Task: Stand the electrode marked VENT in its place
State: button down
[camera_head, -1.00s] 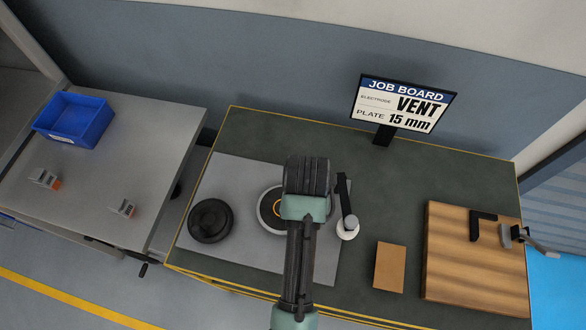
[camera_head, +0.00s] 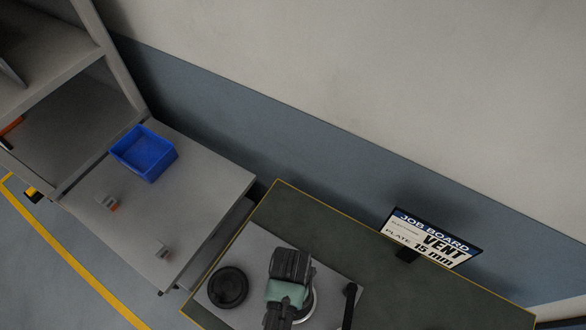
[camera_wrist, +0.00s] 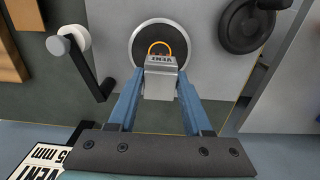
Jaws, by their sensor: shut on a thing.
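In the wrist view my gripper (camera_wrist: 160,88) is shut on a grey block-shaped electrode (camera_wrist: 161,66), whose top lettering looks like VENT. The held electrode is over or near a round dark recess with a pale ring (camera_wrist: 176,30), which has an orange loop (camera_wrist: 158,47) in it. I cannot tell whether the electrode touches it. In the head view my gripper (camera_head: 291,262) hides most of the pale ring (camera_head: 310,300) and all of the electrode. The job board (camera_head: 432,240) reads VENT and 15 mm.
A black round knob (camera_head: 228,287) lies left of the ring on the grey plate (camera_head: 262,243). A black crank handle (camera_head: 349,304) stands to its right. A side bench (camera_head: 215,185) holds a blue bin (camera_head: 144,153) and two small grey blocks (camera_head: 107,203), (camera_head: 162,250).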

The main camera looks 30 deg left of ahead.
jog(key=shift+s, duration=0.1)
jog(key=shift+f+b, duration=1.5)
jog(key=shift+f, duration=0.7)
jog(key=shift+f+b, duration=0.3)
jog(key=shift+f, duration=0.15)
jog(key=shift+c, duration=1.2)
grip_release()
notch_tip(320, 180, up, 13)
jog(key=shift+b, duration=1.1)
